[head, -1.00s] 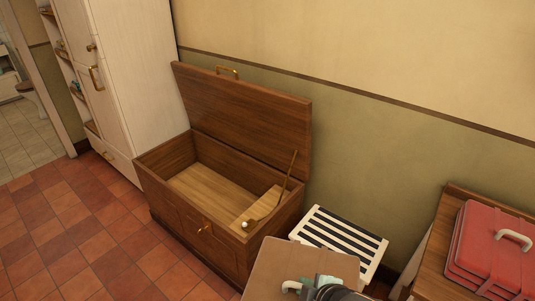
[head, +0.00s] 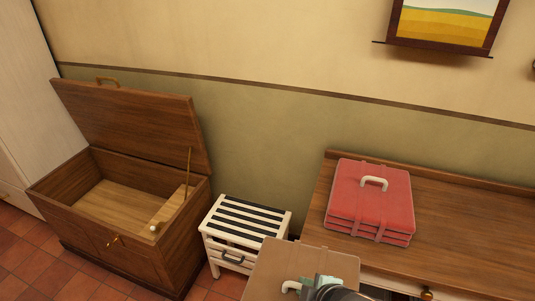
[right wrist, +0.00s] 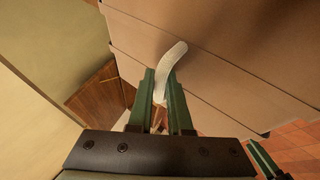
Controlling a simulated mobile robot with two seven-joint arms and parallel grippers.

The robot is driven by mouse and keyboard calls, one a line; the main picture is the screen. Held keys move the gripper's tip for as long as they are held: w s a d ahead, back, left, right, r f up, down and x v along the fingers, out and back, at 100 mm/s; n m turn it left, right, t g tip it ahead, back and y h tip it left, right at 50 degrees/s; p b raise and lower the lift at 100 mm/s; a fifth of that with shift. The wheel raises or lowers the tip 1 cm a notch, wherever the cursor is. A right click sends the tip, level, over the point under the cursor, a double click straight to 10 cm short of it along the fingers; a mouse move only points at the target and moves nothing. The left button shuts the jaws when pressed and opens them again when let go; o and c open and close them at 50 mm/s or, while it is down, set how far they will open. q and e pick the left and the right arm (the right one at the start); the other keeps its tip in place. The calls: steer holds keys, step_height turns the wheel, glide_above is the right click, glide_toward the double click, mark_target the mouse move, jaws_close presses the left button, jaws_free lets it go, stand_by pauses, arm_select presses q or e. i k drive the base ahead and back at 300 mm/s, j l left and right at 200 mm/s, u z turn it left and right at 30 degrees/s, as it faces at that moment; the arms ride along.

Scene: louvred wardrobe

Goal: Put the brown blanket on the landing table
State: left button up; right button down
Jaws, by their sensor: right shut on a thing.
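The brown blanket (head: 325,262) is a flat tan folded slab with a pale handle, at the bottom middle of the head view. My right gripper (head: 309,284) is shut on its handle and holds it left of the landing table. The right wrist view shows the blanket's tan layers (right wrist: 225,65) with the pale handle between the fingers (right wrist: 162,90). The landing table (head: 465,235) is a wooden table against the wall at right, with a red folded stack (head: 372,195) on its left part. My left gripper is out of view.
An open wooden chest (head: 120,225) stands at left with its lid up. A white stool (head: 247,220) with dark stripes stands between chest and table, partly behind the blanket. The table top right of the red stack is clear. A framed picture (head: 443,25) hangs above.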

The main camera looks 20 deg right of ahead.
mark_target(463, 226)
steer(key=k+l+z, duration=0.3)
steer(key=l+z, duration=0.25)
steer(key=l, duration=0.15)
steer(key=k+l+z, duration=0.15)
steer(key=l+z, duration=0.15)
steer(key=l, duration=0.15)
